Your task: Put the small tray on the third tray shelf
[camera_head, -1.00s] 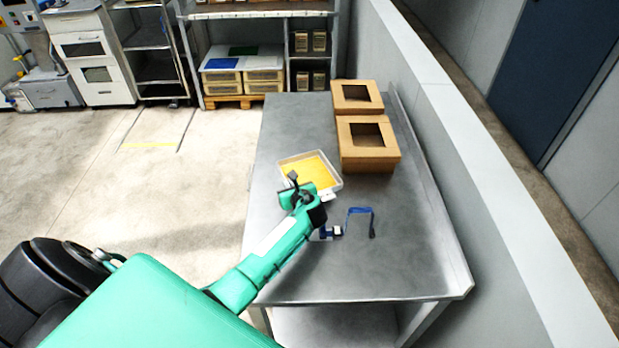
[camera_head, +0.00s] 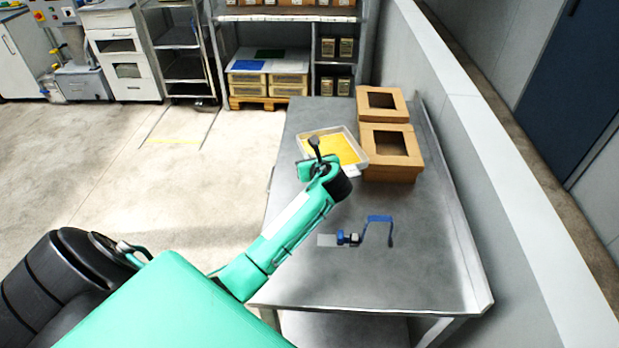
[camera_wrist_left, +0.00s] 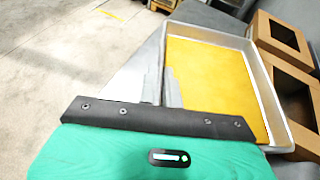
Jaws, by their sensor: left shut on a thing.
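The small tray (camera_head: 361,163) is pale with a yellow sheet or floor inside. In the head view it is at the far half of the steel table, left of the brown boxes. My left gripper (camera_head: 316,168) is at its near left side. In the left wrist view the fingers (camera_wrist_left: 168,88) are shut on the wall of the tray (camera_wrist_left: 262,75). I cannot tell how far the tray is above the table. A tall shelf rack (camera_head: 184,70) stands at the back left, its shelves partly visible. My right gripper is not in view.
Two brown boxes with square openings (camera_head: 372,165) (camera_head: 366,116) stand right of the tray on the steel table (camera_head: 410,265). A blue lanyard with a card (camera_head: 380,219) lies nearer. A low wall runs along the right. The floor (camera_head: 110,170) left of the table is open.

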